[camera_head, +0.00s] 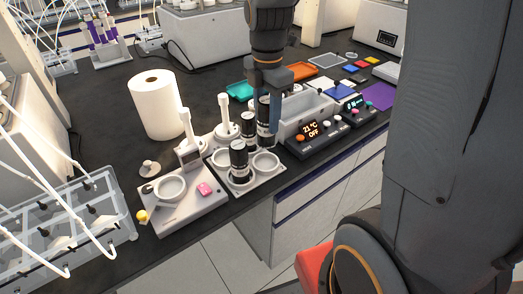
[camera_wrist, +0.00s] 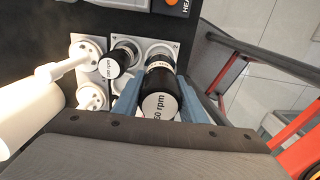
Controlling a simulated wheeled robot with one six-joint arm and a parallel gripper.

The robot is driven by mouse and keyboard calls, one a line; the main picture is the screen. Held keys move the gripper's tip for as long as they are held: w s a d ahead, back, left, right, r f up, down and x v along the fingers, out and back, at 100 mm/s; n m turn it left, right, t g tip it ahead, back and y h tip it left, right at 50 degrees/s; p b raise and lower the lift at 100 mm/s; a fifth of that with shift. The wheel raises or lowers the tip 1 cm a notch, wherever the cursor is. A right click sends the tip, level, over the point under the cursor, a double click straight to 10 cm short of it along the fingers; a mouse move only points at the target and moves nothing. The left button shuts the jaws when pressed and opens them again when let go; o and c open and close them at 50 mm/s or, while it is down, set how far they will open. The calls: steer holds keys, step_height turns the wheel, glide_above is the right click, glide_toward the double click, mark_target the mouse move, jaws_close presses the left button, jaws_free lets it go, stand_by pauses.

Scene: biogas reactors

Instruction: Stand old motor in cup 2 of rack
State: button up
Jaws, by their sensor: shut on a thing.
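My gripper (camera_wrist: 163,107) is shut on a black cylindrical motor (camera_wrist: 160,98) with a silver band and a pale end label that reads like "50 rpm" or "60 rpm". The right cup (camera_head: 265,162) and left cup (camera_head: 221,157) look empty.
A white stirrer-like stand with a bowl (camera_head: 171,188) and a white upright piece (camera_head: 224,116) crowd the rack's left. A control box reading 21 °C OFF (camera_head: 312,133) is close on the right. A paper roll (camera_head: 158,105) stands behind left. The bench's front edge is near.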

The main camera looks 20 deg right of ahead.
steer(key=shift+f+p, duration=1)
steer(key=shift+f, duration=3.75)
steer(key=o, duration=1.4)
steer(key=shift+s+f, duration=0.1)
steer(key=shift+f, duration=0.05)
step_height(320, 180, up, 12)
steer(key=b, duration=0.2)
steer(key=shift+r+b, duration=0.2)
steer(key=shift+b, duration=0.2)
